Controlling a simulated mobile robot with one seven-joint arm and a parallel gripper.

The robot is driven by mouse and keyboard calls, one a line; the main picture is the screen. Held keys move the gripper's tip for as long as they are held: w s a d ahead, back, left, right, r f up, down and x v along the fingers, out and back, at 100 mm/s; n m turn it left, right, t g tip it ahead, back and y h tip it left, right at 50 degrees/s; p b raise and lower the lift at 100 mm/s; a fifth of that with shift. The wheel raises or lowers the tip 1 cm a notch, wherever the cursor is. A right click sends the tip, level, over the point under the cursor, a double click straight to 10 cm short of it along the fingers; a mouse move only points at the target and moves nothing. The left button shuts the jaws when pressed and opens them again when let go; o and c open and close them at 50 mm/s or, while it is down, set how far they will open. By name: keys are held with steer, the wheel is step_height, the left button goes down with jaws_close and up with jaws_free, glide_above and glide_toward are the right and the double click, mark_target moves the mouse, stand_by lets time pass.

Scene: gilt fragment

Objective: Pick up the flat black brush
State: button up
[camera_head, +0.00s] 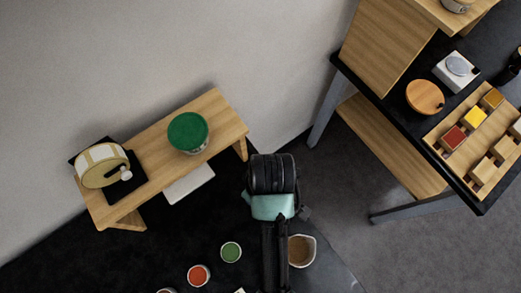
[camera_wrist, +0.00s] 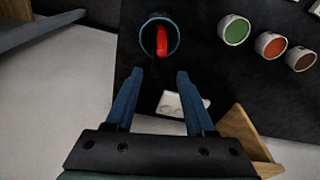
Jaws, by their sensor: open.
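I cannot clearly make out a flat black brush in either view; against the black surface it would be hard to see. My gripper (camera_wrist: 160,73) is open and empty in the wrist view, with its two blue fingers apart. A blue-rimmed cup (camera_wrist: 146,40) with a red thing (camera_wrist: 162,40) in it lies just beyond the fingertips. A small white slab (camera_wrist: 170,100) with dark marks lies by the right finger. In the head view my arm hides the fingers.
A wooden bench (camera_head: 152,118) holds a green-lidded tub (camera_head: 187,132) and a cream drum-shaped thing (camera_head: 100,165). Green (camera_head: 231,252) and orange (camera_head: 199,275) paint pots stand on the black surface. A black table (camera_head: 400,110) at right holds a wooden tray (camera_head: 470,165) of coloured blocks.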

steer(key=shift+w+f+p, duration=0.15)
steer(key=shift+f+p, duration=0.25)
steer(key=shift+f, duration=1)
steer(key=shift+w+f+p, duration=0.15)
steer(key=shift+f+p, duration=0.2)
steer(key=shift+f, duration=1.05)
steer(key=shift+d, duration=0.1)
jaws_close()
